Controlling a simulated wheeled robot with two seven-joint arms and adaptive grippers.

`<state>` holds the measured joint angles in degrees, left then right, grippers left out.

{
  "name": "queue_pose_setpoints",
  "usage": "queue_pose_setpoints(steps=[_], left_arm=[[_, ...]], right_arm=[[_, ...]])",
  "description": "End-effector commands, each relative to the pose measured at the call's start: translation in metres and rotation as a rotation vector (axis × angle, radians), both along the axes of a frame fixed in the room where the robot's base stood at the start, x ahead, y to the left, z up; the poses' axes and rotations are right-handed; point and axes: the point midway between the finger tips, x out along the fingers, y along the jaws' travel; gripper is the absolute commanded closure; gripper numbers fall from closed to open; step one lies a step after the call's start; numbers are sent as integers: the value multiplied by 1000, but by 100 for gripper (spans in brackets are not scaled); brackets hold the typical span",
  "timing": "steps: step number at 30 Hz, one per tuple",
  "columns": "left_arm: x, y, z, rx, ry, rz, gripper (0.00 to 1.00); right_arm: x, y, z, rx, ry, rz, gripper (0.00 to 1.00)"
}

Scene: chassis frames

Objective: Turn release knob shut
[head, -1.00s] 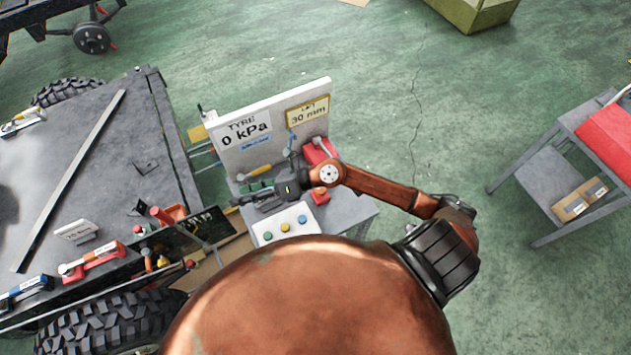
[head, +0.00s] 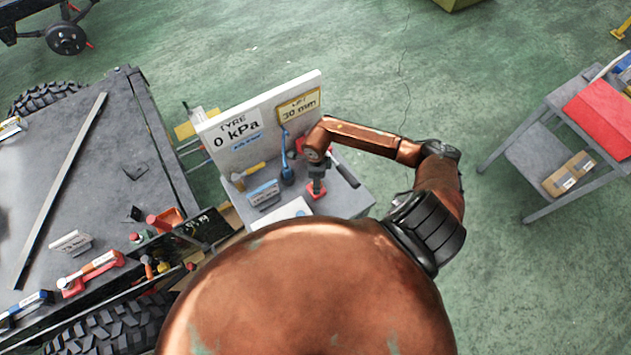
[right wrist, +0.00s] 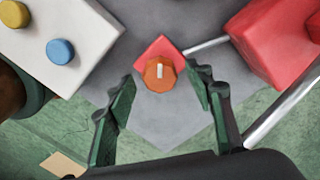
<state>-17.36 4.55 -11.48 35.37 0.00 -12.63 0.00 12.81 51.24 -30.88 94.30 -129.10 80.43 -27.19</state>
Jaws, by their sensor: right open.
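The release knob (right wrist: 158,76) is an orange round knob with a pale mark on top, seated on a small red block (right wrist: 155,48). In the head view the red block (head: 315,194) shows at the foot of my right gripper (head: 317,182), on the grey stand. In the right wrist view my right gripper (right wrist: 160,80) is open, with its dark green fingers to the left and right of the knob. A gap shows on both sides, and I see no contact. How far the fingertips are above the knob is hard to tell. My left gripper is not in view.
A white panel with yellow and blue buttons (right wrist: 60,51) lies left of the knob. A larger red body (right wrist: 275,45) and a metal rod lie to its right. An upright board (head: 265,118) reading 0 kPa and 30 mm stands behind. The vehicle chassis (head: 60,190) is at left.

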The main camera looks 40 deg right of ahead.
Motion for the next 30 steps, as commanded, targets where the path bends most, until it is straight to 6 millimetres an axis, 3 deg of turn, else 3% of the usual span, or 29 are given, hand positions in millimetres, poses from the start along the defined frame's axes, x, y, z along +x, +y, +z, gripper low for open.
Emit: queue_pose_setpoints(steps=[6,14,30], left_arm=[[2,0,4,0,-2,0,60],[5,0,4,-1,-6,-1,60],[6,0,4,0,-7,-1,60]], right_arm=[[0,1,-16,1,0,1,52],[1,2,-17,1,-1,4,52],[1,2,-17,1,0,3,89]])
